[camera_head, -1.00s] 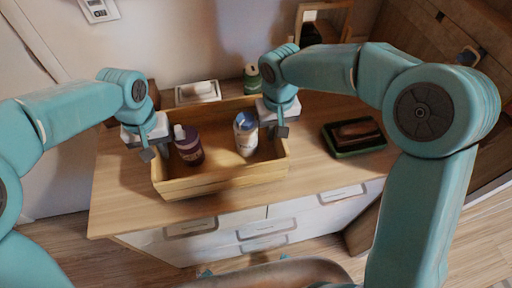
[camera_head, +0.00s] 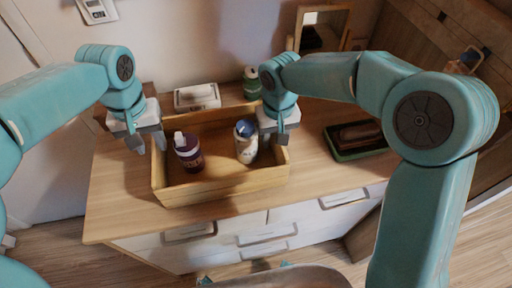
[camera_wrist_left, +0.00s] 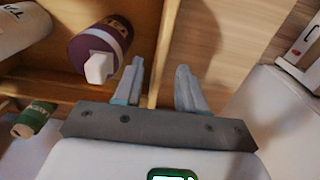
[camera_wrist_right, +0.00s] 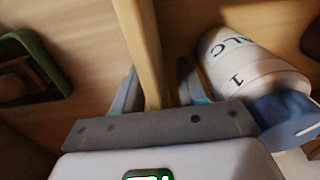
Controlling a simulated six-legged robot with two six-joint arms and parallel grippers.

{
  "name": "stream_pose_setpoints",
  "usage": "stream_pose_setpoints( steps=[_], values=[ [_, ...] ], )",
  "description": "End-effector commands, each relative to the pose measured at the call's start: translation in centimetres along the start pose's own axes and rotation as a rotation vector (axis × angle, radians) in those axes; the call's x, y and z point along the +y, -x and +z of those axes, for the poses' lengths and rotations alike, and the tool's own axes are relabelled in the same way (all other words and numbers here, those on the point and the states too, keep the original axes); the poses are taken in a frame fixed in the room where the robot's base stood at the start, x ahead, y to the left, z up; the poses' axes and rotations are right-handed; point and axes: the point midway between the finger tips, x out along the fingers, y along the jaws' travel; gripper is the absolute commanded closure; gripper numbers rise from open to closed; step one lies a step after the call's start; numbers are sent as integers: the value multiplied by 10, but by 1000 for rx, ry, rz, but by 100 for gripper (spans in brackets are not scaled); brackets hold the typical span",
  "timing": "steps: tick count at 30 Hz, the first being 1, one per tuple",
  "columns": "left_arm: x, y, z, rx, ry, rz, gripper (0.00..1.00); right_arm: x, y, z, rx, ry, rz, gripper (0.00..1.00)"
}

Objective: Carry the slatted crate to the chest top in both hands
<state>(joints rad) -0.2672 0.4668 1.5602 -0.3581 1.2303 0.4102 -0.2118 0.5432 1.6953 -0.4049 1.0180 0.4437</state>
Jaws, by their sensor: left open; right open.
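The wooden slatted crate (camera_head: 222,187) rests on the chest top (camera_head: 112,205). It holds a purple bottle with a white cap (camera_head: 188,152) and a white bottle with a blue cap (camera_head: 246,143). My left gripper (camera_head: 149,143) is open at the crate's left wall. In the left wrist view the wall (camera_wrist_left: 168,40) runs down between the two spread fingers. My right gripper (camera_head: 276,136) is open at the right wall. In the right wrist view its fingers stand either side of that wall (camera_wrist_right: 140,35). Contact with the walls cannot be told.
A green tray with a brown item (camera_head: 355,139) lies to the right of the crate. A white box (camera_head: 197,96) and a green-and-white container (camera_head: 252,82) stand behind it. A wooden-framed mirror (camera_head: 322,30) stands further back. The chest top's left front is clear.

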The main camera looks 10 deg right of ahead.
Motion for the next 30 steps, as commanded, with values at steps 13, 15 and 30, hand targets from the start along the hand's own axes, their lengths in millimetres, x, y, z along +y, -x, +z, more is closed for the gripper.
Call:
stream_pose_setpoints(
  steps=[13,15,30],
  values=[
    [0,56,0,0,0,0,59,0,7,-1,3,0,-1,59],
    [0,56,1,-1,0,0,59,0,17,-1,4,0,-1,59],
    [0,56,0,-1,0,0,59,0,114,-1,2,0,0,59]
  ],
)
